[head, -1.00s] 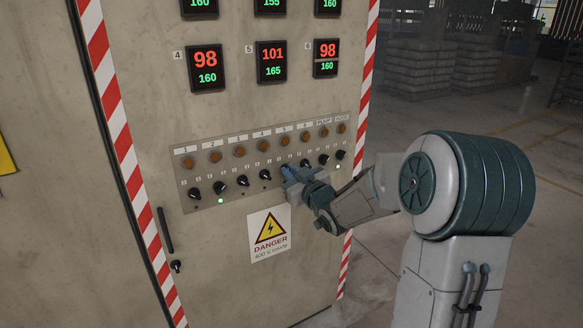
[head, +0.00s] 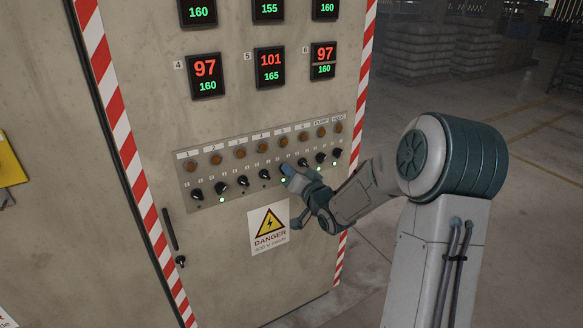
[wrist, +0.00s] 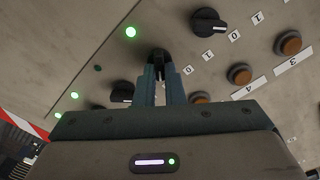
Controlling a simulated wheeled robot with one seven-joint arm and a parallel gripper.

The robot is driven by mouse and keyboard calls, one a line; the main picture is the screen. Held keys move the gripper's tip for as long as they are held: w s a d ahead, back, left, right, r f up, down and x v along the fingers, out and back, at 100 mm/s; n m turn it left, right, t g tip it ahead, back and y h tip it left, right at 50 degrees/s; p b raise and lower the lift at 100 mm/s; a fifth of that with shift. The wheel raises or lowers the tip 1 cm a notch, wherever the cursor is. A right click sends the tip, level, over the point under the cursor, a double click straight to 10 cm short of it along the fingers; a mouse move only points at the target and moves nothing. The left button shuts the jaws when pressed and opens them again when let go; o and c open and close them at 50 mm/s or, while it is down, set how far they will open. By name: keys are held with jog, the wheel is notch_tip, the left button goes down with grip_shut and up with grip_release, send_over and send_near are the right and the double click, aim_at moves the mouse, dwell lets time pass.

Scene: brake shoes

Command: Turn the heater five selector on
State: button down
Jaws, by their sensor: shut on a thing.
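The heater five selector (wrist: 160,54) is a black knob, fifth from the left in the row on the cabinet panel. In the wrist view my gripper (wrist: 160,68) is shut on it, one finger on each side. The fingers hide much of the knob, so its pointer is hard to read. A small green lamp (wrist: 130,32) beside this knob is lit, and it also shows just under my gripper (head: 286,168) in the head view. The heater five display (head: 270,66) reads 101 over 165.
The neighbouring heater four knob (wrist: 208,21) and heater six knob (wrist: 122,92) sit close on either side. Orange lamps (head: 240,152) run above the knobs. A danger sign (head: 269,228) is below. Open floor lies right of the cabinet.

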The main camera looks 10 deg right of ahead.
jog(key=shift+m, duration=0.6)
jog(key=shift+f+p, duration=0.1)
jog(key=shift+p, duration=0.25)
jog(key=c, duration=1.5)
grip_release()
jog(key=v, duration=1.4)
jog(key=shift+p, duration=0.4)
jog(key=shift+w, duration=0.1)
